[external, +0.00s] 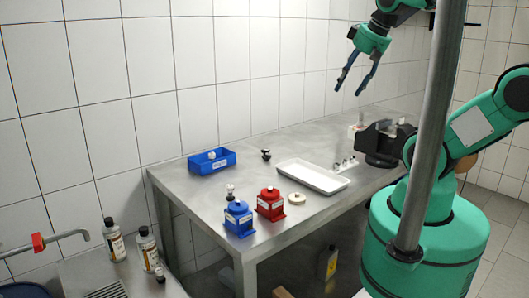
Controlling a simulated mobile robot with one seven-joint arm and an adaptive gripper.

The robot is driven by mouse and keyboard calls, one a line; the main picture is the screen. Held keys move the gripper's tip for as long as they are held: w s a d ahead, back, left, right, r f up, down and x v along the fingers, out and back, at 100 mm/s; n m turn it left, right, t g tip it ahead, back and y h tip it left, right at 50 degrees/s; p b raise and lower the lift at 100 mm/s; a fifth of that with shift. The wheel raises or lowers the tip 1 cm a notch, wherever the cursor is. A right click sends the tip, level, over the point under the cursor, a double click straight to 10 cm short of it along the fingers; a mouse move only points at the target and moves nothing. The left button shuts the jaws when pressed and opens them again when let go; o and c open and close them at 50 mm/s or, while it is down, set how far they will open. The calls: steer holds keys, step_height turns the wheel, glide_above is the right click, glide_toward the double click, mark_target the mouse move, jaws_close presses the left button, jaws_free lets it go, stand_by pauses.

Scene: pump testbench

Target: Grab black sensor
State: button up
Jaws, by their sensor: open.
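A small black object (266,155), which looks like the black sensor, sits on the metal table between the blue bin and the white tray. It is too small to make out its details. My gripper (349,91) is open and empty, high above the back right part of the table. Its fingers point down, well apart from the black object and to its right. Nothing covers the black object.
A blue bin (225,163) holds a small pale item. A white tray (328,187) lies mid-table. A blue pump (239,220), a red pump (271,205) and a pale disc (296,199) stand near the front. Small fittings (346,163) lie beside the tray. A grey pole (432,130) crosses the view.

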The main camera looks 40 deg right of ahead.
steer(key=w+n+g, duration=0.1)
steer(key=w+n, duration=0.1)
steer(key=w, duration=0.8)
steer(key=n+g, duration=0.5)
steer(key=n, duration=0.3)
glide_above(266, 150)
step_height(266, 150, down, 23)
steer(key=shift+w+d+f+b, duration=0.15)
steer(key=shift+d+b, duration=0.05)
steer(key=shift+b, duration=0.25)
steer(key=shift+f, duration=0.15)
steer(key=shift+f+b, duration=0.65)
steer(key=shift+f, duration=3.5)
steer(key=shift+f, duration=0.1)
